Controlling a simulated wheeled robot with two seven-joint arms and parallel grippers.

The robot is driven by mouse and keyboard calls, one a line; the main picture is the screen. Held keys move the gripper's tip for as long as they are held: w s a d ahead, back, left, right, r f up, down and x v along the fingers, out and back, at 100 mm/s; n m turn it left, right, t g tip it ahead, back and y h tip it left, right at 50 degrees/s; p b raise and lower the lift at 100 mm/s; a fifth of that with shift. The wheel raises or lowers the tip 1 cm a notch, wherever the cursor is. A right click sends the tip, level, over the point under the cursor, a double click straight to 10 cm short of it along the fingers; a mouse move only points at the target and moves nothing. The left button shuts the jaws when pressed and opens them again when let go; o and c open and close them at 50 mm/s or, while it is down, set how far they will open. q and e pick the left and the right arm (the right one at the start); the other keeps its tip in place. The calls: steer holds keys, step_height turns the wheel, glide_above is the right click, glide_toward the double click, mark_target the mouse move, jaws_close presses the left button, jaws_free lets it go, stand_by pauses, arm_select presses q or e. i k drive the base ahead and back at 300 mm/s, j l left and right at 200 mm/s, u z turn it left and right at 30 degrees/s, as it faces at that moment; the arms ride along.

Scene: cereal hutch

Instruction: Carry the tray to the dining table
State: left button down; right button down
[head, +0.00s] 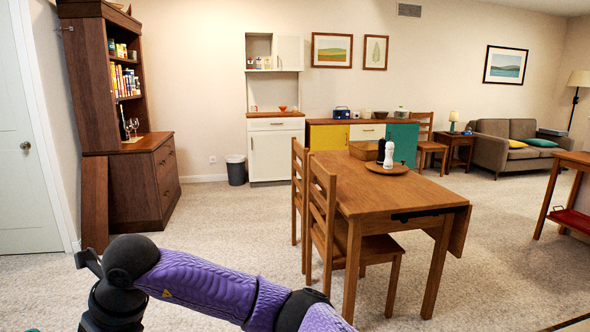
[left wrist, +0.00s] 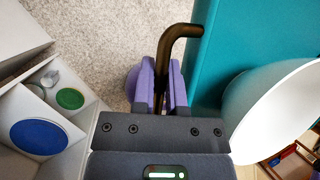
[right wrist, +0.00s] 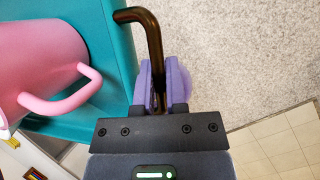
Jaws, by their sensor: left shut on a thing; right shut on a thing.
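The teal tray (left wrist: 235,50) shows in part in both wrist views, including the right wrist view (right wrist: 75,122). My left gripper (left wrist: 163,72) is shut on a dark bronze tray handle (left wrist: 185,30). My right gripper (right wrist: 158,75) is shut on the other bronze handle (right wrist: 142,16). A white bowl (left wrist: 285,110) is on the tray near the left handle. A pink mug (right wrist: 40,60) is on it near the right handle. The wooden dining table (head: 395,188) stands right of centre in the head view. Neither gripper can be made out there.
Two wooden chairs (head: 322,205) stand at the table's left side. A round wooden board (head: 386,169) with a white and a dark grinder lies on the tabletop, whose near part is bare. Carpet is open before the table. White compartments (left wrist: 85,90) are close in the left wrist view.

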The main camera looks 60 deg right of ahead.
mark_target(376, 190)
steer(key=z, duration=0.95)
steer(key=l+z, duration=0.1)
steer(key=z, duration=0.85)
steer(key=i+z, duration=0.1)
steer(key=z, duration=0.85)
steer(key=i+z, duration=0.35)
steer(key=i, duration=0.4)
steer(key=i+z, duration=0.1)
steer(key=i, duration=1.7)
steer(key=i+l+u, duration=0.1)
steer(key=i+u, duration=0.15)
steer(key=i, duration=0.15)
steer(key=i+l+u, duration=0.15)
steer(key=i+u, duration=0.25)
steer(key=u, duration=0.25)
steer(key=i+u, duration=0.15)
steer(key=u, duration=0.2)
steer(key=i+u, duration=0.1)
steer(key=u, duration=0.25)
steer(key=i+u, duration=0.2)
steer(key=u, duration=0.2)
